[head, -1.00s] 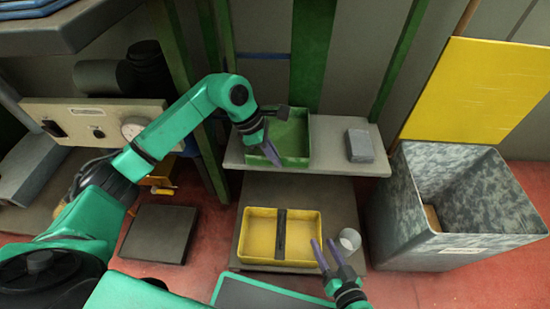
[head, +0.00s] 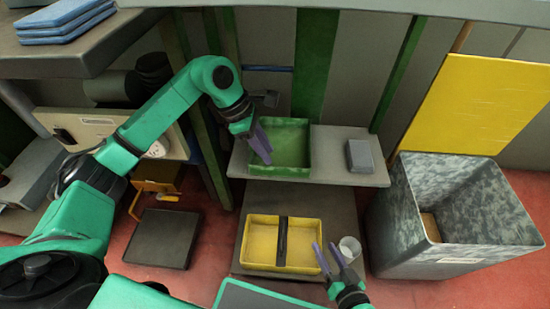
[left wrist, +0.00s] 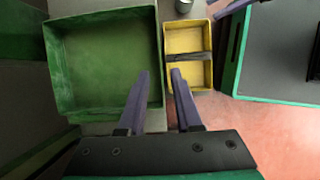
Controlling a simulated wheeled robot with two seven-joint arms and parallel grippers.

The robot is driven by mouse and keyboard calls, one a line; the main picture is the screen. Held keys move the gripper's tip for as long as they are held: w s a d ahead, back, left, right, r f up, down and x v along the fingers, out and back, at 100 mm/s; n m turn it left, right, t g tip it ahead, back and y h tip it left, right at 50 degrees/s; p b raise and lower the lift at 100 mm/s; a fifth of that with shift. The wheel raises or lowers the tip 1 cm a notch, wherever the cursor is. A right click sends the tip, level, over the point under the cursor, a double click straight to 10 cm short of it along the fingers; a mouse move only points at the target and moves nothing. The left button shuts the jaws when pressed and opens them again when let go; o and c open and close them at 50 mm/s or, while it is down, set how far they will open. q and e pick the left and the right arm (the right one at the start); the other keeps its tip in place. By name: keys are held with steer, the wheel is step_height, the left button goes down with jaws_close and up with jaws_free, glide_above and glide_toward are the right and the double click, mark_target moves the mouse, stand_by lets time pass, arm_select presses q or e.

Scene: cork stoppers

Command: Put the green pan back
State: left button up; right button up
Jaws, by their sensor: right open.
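The green pan (head: 290,150) is an empty square tray on the upper grey shelf. It also shows at the upper left of the left wrist view (left wrist: 105,65). My left gripper (head: 263,146) is at the pan's left wall in the head view. In the left wrist view its purple fingers (left wrist: 161,78) are apart, with the pan's near right rim seen between them; I cannot tell whether they touch it. My right gripper (head: 327,257) is open and empty, low at the right end of the yellow tray.
A yellow tray (head: 242,240) with a dark divider stands on the lower shelf, with a pale cup (head: 350,248) beside it. A grey block (head: 360,155) sits right of the pan. A tall mottled bin (head: 400,215) stands at the right. A dark flat box (head: 163,238) lies on the red floor.

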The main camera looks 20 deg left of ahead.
arm_select(q)
steer(key=s+d+r+n+h, duration=0.4)
steer(key=d+n+h, duration=0.1)
steer(key=d+h, duration=0.25)
steer(key=s+d+r+n+h, duration=0.35)
steer(key=d+h, duration=0.25)
steer(key=d, duration=0.3)
steer(key=w+a+f+n+t+y, duration=0.1)
steer(key=a+f+n+t+y, duration=0.3)
steer(key=n, duration=0.7)
steer(key=w+a+f+n+t+y, duration=0.1)
steer(key=w+f+n+t, duration=0.1)
steer(key=f+n+t, duration=0.6)
steer(key=w+a+f+n+t+y, duration=0.1)
steer(key=a+n+t+y, duration=0.2)
steer(key=n, duration=1)
steer(key=s+f+n+g+y, duration=0.1)
steer(key=s+f+n+g, duration=0.1)
steer(key=s+f+n, duration=0.2)
steer(key=s+f+n+g+y, duration=0.2)
steer(key=s+f+n, duration=0.3)
steer(key=f, duration=0.4)
steer(key=shift+s+f+g+p, duration=0.25)
steer(key=shift+f+g+p, duration=0.05)
steer(key=shift+p, duration=0.1)
arm_select(e)
steer(key=shift+s+r, duration=0.1)
steer(key=shift+r, duration=0.7)
